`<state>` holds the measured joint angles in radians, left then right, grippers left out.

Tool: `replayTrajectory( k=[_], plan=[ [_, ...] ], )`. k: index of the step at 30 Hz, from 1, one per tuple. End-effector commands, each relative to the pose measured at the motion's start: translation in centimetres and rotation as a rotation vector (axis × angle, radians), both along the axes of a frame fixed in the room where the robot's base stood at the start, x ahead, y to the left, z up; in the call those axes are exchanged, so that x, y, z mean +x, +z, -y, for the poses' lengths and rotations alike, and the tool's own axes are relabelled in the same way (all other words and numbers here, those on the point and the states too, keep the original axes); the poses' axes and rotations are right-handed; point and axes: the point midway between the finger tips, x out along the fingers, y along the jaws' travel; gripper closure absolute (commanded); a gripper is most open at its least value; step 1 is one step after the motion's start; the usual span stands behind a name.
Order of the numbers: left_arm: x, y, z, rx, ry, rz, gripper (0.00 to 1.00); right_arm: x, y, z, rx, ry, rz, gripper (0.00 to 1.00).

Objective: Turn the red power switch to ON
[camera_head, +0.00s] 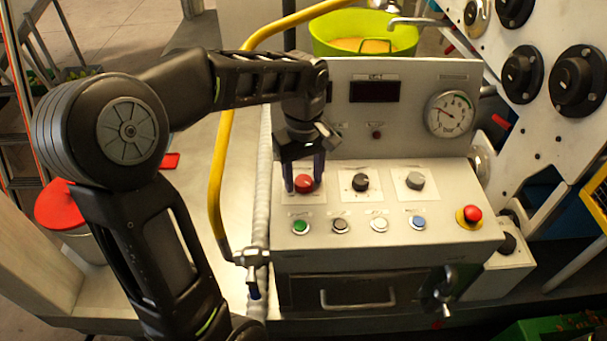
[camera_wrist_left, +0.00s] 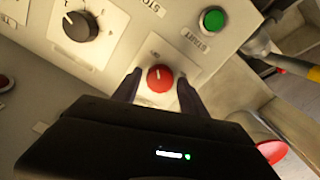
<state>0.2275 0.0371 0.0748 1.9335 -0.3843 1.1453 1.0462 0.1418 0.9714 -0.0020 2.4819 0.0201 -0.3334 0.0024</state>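The red power switch (camera_head: 304,184) is a round knob with a pale pointer line, on the left of the control box's sloped panel (camera_head: 330,204). In the left wrist view the red knob (camera_wrist_left: 160,78) sits between my two fingertips. My left gripper (camera_head: 304,172) is open, with one finger on each side of the knob. In the left wrist view the gripper (camera_wrist_left: 160,88) shows small gaps between fingers and knob. The labels around the knob are too small or covered to read. My right gripper is not in view.
A black knob (camera_head: 361,183) and a grey knob (camera_head: 415,181) sit to the right. A green button (camera_head: 300,226) and other buttons line the front. A red emergency button (camera_head: 472,213) is at the right. A yellow hose (camera_head: 218,165) runs along the left.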

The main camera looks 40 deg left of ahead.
Motion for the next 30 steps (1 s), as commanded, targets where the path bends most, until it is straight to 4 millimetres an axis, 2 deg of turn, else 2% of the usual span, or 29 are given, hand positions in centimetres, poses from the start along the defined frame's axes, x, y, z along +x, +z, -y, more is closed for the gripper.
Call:
replayTrajectory(
  k=[2,18,30],
  plan=[
    [0.01,0.03,0.01,0.0,0.0,0.0,0.57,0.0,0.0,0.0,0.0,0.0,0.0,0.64],
    [0.02,0.06,0.0,0.0,0.0,0.001,1.0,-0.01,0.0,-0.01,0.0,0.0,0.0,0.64],
    [0.04,0.05,0.01,0.0,-0.044,0.001,1.0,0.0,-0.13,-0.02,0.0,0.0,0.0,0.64]
  ],
)
